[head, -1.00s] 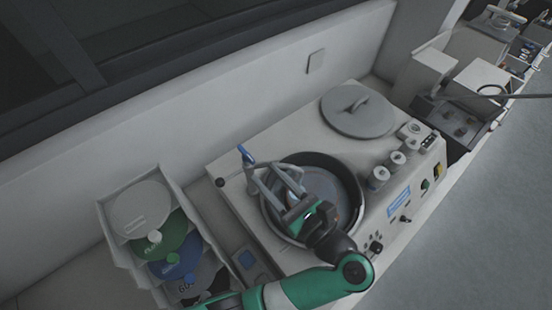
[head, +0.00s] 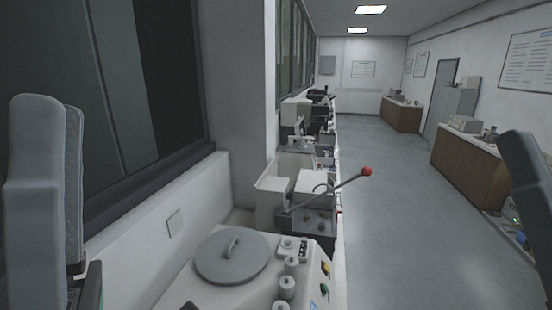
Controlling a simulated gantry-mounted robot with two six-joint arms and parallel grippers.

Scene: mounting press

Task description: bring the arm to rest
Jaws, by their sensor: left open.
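My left gripper (head: 56,112) stands upright close to the camera at the left edge, with its grey fingers pointing up. It is open and empty, and one finger partly overlaps the other from this angle. A grey finger of my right gripper (head: 528,175) shows at the right edge. The rest of that gripper is outside the picture, so its opening cannot be told. Neither gripper touches anything in view.
A white bench machine (head: 265,304) with a round grey lid (head: 232,255) on top stands low in the middle. Behind it, a machine has a red-knobbed lever (head: 367,172) jutting right. The grey floor (head: 390,230) is clear. A wooden cabinet (head: 468,165) stands at right.

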